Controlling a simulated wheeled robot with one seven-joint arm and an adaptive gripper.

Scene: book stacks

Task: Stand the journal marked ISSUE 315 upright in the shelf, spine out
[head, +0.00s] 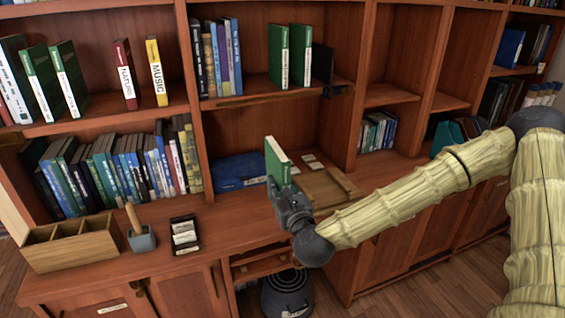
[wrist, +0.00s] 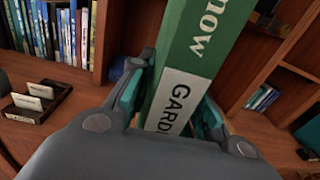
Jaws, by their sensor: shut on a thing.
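My gripper (head: 284,190) is shut on a green book (head: 277,163) with pale page edges. It holds the book roughly upright, a little tilted, above the counter in front of the middle bay. In the wrist view the green spine (wrist: 190,50) stands between the fingers (wrist: 172,98). Its white label reads "GARD", the rest hidden, with "now" above it. No ISSUE 315 marking is readable in either view. The wooden shelf (head: 270,98) above the counter holds two green books (head: 279,56) with white labels, too small to read, and a dark book right of them.
Several blue and dark books (head: 217,58) stand at that shelf's left. A blue box (head: 238,170) and a wooden board (head: 327,187) lie on the counter. Left are a card holder (head: 184,235), a tool cup (head: 141,240) and a wooden organizer (head: 72,243). The right-hand cubby (head: 388,60) is empty.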

